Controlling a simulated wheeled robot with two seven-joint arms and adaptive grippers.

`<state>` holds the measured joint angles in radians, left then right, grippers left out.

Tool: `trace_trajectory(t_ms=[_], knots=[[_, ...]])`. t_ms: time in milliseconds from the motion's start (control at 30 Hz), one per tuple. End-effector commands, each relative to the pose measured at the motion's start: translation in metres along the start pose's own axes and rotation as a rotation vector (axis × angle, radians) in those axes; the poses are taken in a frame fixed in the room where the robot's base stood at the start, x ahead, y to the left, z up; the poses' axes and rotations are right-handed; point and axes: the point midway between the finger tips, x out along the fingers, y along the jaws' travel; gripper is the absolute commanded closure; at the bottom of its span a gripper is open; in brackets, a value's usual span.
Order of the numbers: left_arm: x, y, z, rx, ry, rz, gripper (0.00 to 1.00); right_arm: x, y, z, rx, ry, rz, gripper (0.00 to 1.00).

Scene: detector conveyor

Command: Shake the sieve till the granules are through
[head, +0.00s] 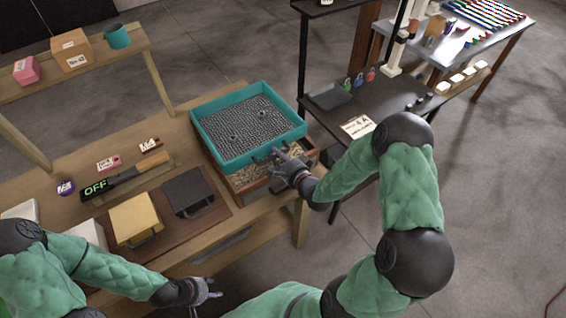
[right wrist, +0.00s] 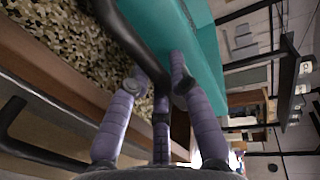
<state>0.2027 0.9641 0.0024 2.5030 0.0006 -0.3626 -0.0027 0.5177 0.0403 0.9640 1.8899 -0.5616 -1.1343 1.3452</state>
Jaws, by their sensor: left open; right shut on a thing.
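The sieve (head: 232,165) has a teal frame and a grey mesh floor. Two small dark lumps show on the mesh, and I cannot make out loose granules there. It sits over a wooden box (head: 312,153) of tan granules (head: 243,178), which also show in the right wrist view (right wrist: 60,45). My right gripper (head: 281,158) is shut on the sieve's dark handle at its front side. In the right wrist view the fingers close around this black handle (right wrist: 138,40) beside the teal wall (right wrist: 203,50). My left gripper (head: 208,292) is open and empty, low in front of the table.
On the wooden table (head: 185,130) stand a yellow block (head: 134,216), a dark block (head: 188,190) and a black device reading OFF (head: 97,187). A shelf (head: 20,90) holds boxes and a teal cup. A dark side table (head: 385,105) stands right of the sieve.

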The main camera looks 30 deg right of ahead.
Motion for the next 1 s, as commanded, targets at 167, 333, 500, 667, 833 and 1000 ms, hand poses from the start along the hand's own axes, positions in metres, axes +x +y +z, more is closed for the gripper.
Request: trace_trajectory(t_ms=[167, 333, 500, 667, 833, 1000], knots=[[0.0, 0.0, 0.0, 0.0, 0.0, 0.0, 0.54, 0.002, -0.002, -0.001, -0.002, 0.0, -0.004, 1.0], [0.0, 0.0, 0.0, 0.0, 0.0, 0.0, 0.54, 0.002, -0.003, -0.001, -0.002, 0.0, -0.005, 0.57], [0.0, 0.0, 0.0, 0.0, 0.0, 0.0, 0.54, 0.001, -0.002, -0.001, -0.002, 0.0, -0.005, 0.55], [0.0, 0.0, 0.0, 0.0, 0.0, 0.0, 0.54, 0.001, -0.002, -0.001, -0.002, 0.0, -0.004, 0.55], [0.0, 0.0, 0.0, 0.0, 0.0, 0.0, 0.54, -0.011, -0.001, -0.002, -0.001, 0.002, -0.002, 0.55], [0.0, 0.0, 0.0, 0.0, 0.0, 0.0, 0.54, -0.041, -0.001, -0.002, -0.001, 0.004, -0.002, 0.55]])
